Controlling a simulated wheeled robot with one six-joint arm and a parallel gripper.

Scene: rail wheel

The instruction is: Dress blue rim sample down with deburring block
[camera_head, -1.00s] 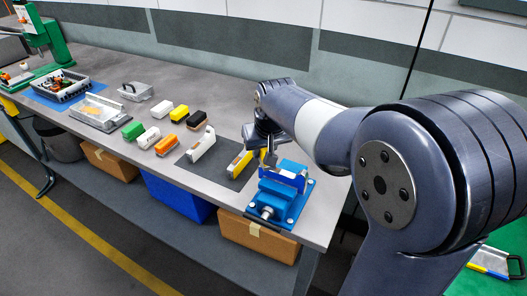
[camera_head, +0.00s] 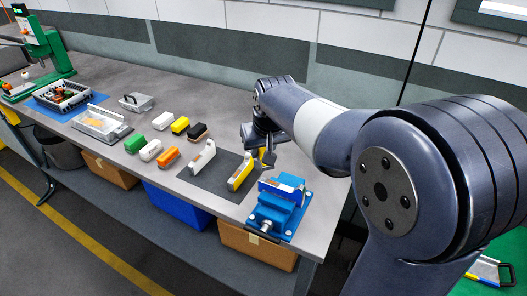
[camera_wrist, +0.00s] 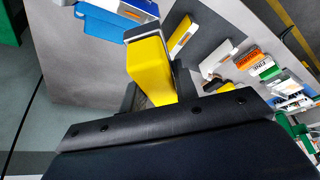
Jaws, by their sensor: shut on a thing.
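My gripper (camera_head: 263,152) is shut on a yellow block (camera_wrist: 150,72), which fills the space between the fingers in the wrist view. The block has a dark band and a pale end. In the head view my wrist and fingers mostly hide it. The blue rim sample (camera_head: 283,187) sits in a blue vise (camera_head: 275,213) at the right end of the bench. My gripper is above and behind the vise, and the block appears apart from the sample. The vise also shows at the top of the wrist view (camera_wrist: 112,27).
A dark mat (camera_head: 215,178) left of the vise bears a white sample (camera_head: 203,158) and a yellow sample (camera_head: 240,171). Green (camera_head: 135,144), white (camera_head: 151,150), orange (camera_head: 169,158) and other blocks stand farther left. Clear trays stand beyond. The bench front is clear.

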